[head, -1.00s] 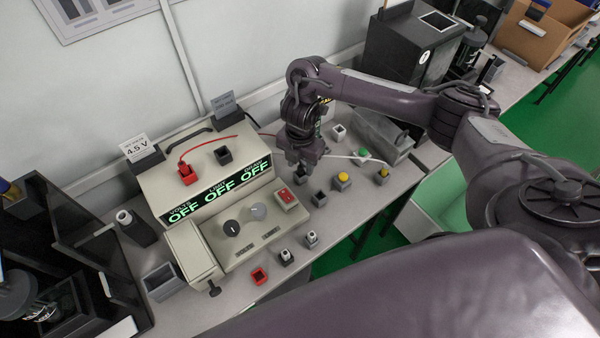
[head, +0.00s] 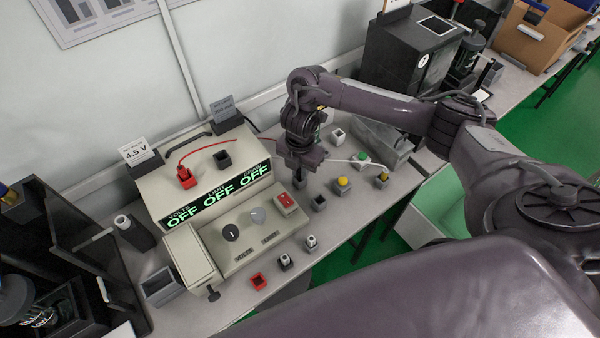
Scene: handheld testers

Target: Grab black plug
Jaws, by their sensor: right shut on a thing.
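My right gripper (head: 300,166) points down at the table just right of the beige power supply (head: 205,168). It is shut on a small dark piece that I take to be the black plug; the jaws and wrist hide most of it. I cannot tell whether the piece is clear of the table. The red lead runs right and passes behind my right wrist. My left gripper is out of view.
Dark grey square socket (head: 318,203), yellow button (head: 343,184), green button (head: 363,157) and another yellow button (head: 383,177) lie close right of the gripper. A white lead (head: 342,162) crosses there. A red socket (head: 258,281) sits at the front. A dark rack (head: 75,250) stands left.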

